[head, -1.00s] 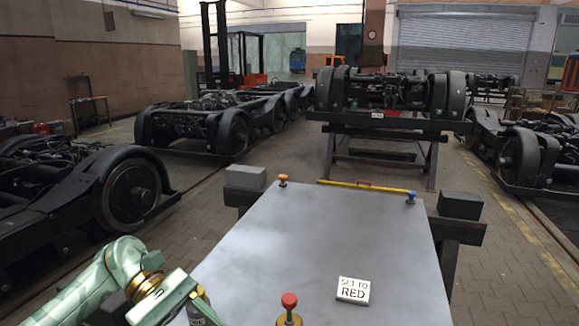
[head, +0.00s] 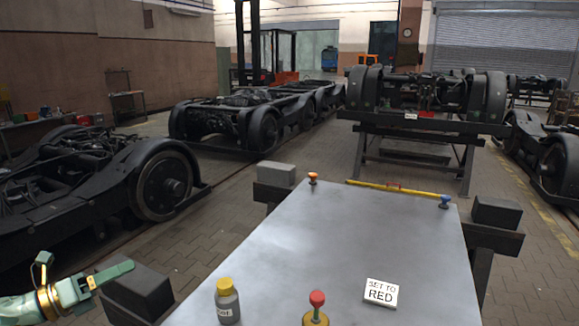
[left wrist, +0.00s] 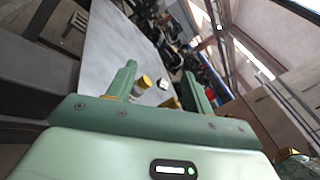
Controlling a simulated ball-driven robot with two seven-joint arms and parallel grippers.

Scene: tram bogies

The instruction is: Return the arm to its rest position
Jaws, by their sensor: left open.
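My left gripper (head: 100,278) is at the lower left of the head view, off the left side of the grey table (head: 330,240). Its green fingers (left wrist: 158,72) stand apart in the left wrist view, with nothing held between them. My left arm comes in low from the left edge, and most of it is out of the picture. My right arm and gripper do not show.
On the table are a yellow-capped grey bottle (head: 228,304), a red knob (head: 317,299), a "SET TO RED" sign (head: 381,293), an orange knob (head: 313,178) and a blue knob (head: 445,202). A dark block (head: 137,290) is close to my gripper. Bogies stand beyond.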

